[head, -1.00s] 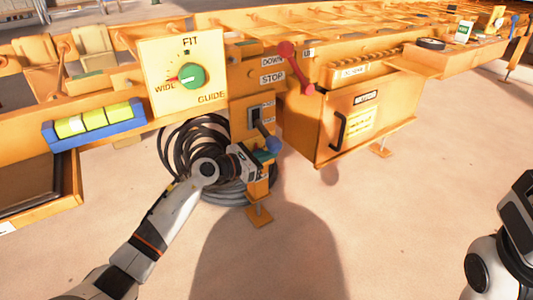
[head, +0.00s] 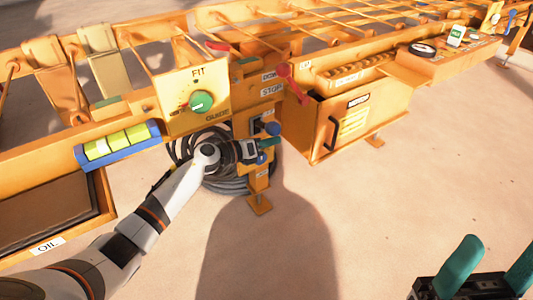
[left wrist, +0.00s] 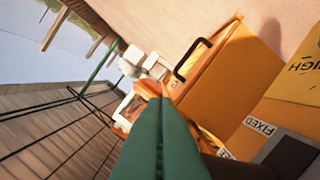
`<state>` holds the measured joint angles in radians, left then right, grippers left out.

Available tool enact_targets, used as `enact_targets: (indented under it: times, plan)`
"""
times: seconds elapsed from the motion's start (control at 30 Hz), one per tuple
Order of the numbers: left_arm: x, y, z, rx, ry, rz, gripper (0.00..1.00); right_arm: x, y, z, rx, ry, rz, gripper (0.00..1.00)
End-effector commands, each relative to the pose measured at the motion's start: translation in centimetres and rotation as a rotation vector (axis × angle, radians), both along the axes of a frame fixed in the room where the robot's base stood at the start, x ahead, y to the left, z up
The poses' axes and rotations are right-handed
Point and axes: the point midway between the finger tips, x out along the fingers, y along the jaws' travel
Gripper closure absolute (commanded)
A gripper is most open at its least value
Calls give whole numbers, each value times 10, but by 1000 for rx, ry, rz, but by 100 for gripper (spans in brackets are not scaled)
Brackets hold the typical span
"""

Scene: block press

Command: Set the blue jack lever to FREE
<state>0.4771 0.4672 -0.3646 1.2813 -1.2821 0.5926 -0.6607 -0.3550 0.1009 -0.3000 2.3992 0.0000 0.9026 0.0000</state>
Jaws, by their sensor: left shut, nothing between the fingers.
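The blue jack lever knob (head: 272,128) stands out from a dark slot plate (head: 257,124) on the orange post, roughly level with the slot. The plate's labels are too small to read in the head view. My left gripper (head: 271,143) is shut and empty, its green fingertips just below the knob; contact cannot be told. In the left wrist view its closed green fingers (left wrist: 157,135) fill the middle. A label reading FIXED (left wrist: 260,127) shows beside a dark slot; the knob does not show there. My right gripper (head: 487,265) is open at the lower right.
A red lever (head: 285,71) and an orange box with a black handle (head: 352,118) stand right of the post. The FIT guide dial (head: 201,101) is up left. Coiled hose (head: 226,181) lies behind my left wrist.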

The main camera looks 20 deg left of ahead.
Motion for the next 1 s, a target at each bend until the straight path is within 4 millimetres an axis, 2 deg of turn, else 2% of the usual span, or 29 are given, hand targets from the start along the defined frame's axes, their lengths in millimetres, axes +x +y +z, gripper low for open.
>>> enact_targets:
  times: [0.03,0.3,0.87,1.0]
  plan:
    - [0,0,5,-25,20,0,100,0,0,7,1,-2,0,32]
    - [1,1,8,-94,72,-1,100,0,0,13,0,-3,0,32]
    - [2,2,11,-98,67,4,100,0,0,13,1,-4,-1,32]
    - [2,2,4,-58,35,4,100,0,0,4,1,-5,-1,32]
